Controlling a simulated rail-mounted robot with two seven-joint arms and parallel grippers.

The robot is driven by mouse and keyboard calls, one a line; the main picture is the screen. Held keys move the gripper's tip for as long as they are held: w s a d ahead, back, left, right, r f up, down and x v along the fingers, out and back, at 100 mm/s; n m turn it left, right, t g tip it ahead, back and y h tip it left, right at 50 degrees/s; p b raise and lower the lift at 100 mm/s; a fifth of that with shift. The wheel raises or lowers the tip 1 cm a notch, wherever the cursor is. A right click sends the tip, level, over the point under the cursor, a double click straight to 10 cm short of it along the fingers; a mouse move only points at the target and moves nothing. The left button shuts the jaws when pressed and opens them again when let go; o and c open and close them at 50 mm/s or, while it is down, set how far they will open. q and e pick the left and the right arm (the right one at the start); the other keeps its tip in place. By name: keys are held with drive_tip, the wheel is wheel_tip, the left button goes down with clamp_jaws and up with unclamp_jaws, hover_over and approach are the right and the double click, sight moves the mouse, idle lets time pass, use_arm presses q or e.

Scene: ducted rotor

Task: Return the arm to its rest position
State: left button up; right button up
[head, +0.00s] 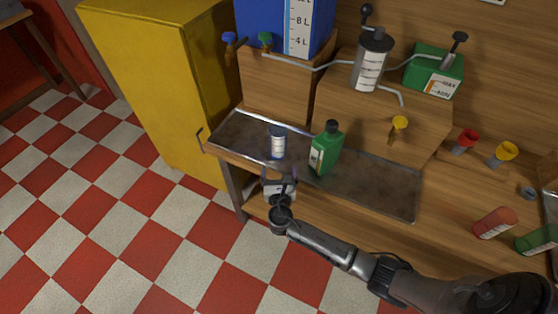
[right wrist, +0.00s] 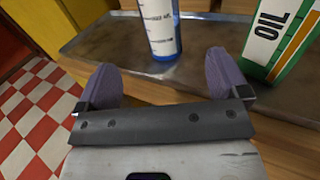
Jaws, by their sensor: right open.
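My right gripper (head: 279,180) is open and empty at the front edge of the metal tray (head: 387,188). In the right wrist view its two purple-grey fingers (right wrist: 165,78) stand wide apart with nothing between them. A small white and blue container with scale marks (head: 278,142) stands upright on the tray just beyond the fingers; it also shows in the right wrist view (right wrist: 161,28). A green oil bottle (head: 326,150) stands on the tray to its right, apart from the gripper. My left gripper is not in view.
A yellow cabinet (head: 160,85) stands left of the bench. Red (head: 495,222) and green (head: 537,239) bottles lie at right. The checkered floor at left is clear.

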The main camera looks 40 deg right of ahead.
drive_tip(key=shift+s+a, duration=0.45)
drive_tip(key=shift+s, duration=0.1)
